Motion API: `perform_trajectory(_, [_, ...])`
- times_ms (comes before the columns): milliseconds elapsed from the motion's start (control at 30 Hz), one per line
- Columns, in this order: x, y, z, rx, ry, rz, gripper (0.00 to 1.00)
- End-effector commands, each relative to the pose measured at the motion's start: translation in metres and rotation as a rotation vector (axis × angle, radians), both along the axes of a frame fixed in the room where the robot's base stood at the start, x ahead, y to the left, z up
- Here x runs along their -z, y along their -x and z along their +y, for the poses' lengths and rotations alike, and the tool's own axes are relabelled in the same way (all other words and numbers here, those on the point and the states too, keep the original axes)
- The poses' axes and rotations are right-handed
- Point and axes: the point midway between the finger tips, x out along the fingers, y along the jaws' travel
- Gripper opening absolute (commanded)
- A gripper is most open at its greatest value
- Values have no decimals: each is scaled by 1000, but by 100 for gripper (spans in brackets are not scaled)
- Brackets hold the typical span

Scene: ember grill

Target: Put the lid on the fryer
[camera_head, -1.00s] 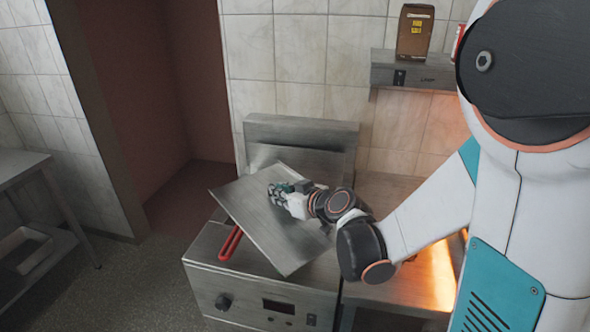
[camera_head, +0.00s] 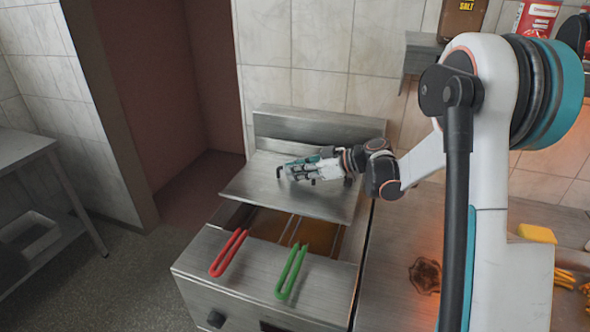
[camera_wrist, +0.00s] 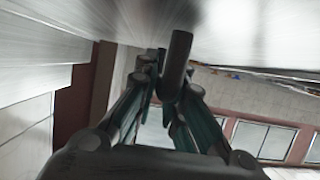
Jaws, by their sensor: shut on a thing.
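The fryer (camera_head: 312,282) is a steel box with a raised back panel (camera_head: 318,130). Its vat of brown oil (camera_head: 308,233) shows open at the front. The lid (camera_head: 262,184) is a flat steel plate over the back part of the vat, near the back panel. I cannot tell whether it touches the fryer. My gripper (camera_head: 290,172) is shut on the lid's handle (camera_head: 279,172) above the plate. In the wrist view the dark handle (camera_wrist: 176,62) stands between the fingers (camera_wrist: 165,88), with the blurred lid surface above.
A red basket handle (camera_head: 229,252) and a green one (camera_head: 291,271) rest over the fryer's front. A counter with a dark stained spot (camera_head: 425,276) and yellow food (camera_head: 537,233) lies to the right. A metal table (camera_head: 22,152) stands at left.

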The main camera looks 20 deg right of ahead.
Motion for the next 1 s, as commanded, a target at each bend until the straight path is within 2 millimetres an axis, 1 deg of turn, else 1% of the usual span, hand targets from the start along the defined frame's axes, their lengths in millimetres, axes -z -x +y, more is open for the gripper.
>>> perform_trajectory(267, [25,-1,0,1,-1,0,0])
perform_trajectory(700, [71,-1,0,2,-1,0,0])
perform_trajectory(833, [81,-1,0,2,-1,0,0])
perform_trajectory(1000, [86,0,0,2,-1,0,0])
